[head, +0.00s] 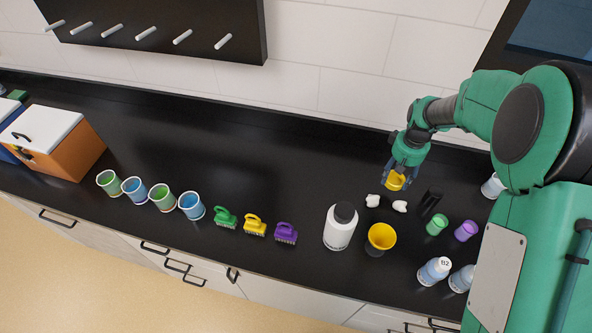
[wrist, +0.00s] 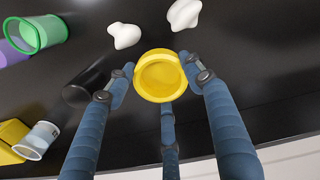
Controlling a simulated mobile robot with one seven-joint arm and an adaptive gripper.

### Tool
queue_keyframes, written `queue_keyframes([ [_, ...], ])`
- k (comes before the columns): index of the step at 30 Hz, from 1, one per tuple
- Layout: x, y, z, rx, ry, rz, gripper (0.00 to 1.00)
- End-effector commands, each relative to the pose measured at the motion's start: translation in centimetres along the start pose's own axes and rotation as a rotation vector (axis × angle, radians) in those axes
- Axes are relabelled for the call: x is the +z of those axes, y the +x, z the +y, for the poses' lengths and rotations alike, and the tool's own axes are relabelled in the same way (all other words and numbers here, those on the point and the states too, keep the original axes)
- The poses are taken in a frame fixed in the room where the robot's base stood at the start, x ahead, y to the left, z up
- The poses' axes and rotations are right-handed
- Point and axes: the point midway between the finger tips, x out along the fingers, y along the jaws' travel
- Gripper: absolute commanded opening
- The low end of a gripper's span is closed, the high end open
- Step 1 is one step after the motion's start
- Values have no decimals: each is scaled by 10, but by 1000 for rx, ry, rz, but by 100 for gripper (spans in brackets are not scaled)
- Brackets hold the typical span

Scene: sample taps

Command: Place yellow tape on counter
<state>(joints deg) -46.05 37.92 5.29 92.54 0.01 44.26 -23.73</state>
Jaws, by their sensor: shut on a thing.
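The yellow tape (wrist: 160,76) is a round yellow roll between the fingers of my gripper (wrist: 161,78) in the wrist view. In the head view the yellow tape (head: 396,181) shows at the tips of my gripper (head: 405,166), over the back right part of the black counter (head: 290,165). The fingers are shut on its sides. I cannot tell whether the tape touches the counter or hangs just above it.
Two white lumps (head: 386,203), a black holder (head: 430,203), green (head: 437,224) and purple (head: 466,231) cups, a yellow funnel (head: 381,237) and a white bottle (head: 340,227) stand close in front. Brushes (head: 255,225) and cups (head: 150,195) line the front left. The back middle counter is clear.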

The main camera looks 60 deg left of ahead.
Motion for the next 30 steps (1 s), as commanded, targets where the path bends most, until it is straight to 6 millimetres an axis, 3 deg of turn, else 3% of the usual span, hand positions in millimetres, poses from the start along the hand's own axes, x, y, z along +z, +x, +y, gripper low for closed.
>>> queue_keyframes([
  [1,-5,-2,-21,-1,-43,-2,26],
  [9,-22,5,-122,0,-267,0,26],
  [21,-19,14,-266,0,-589,0,26],
  [27,-11,18,-313,0,-701,0,26],
  [30,-9,19,-326,0,-732,1,26],
])
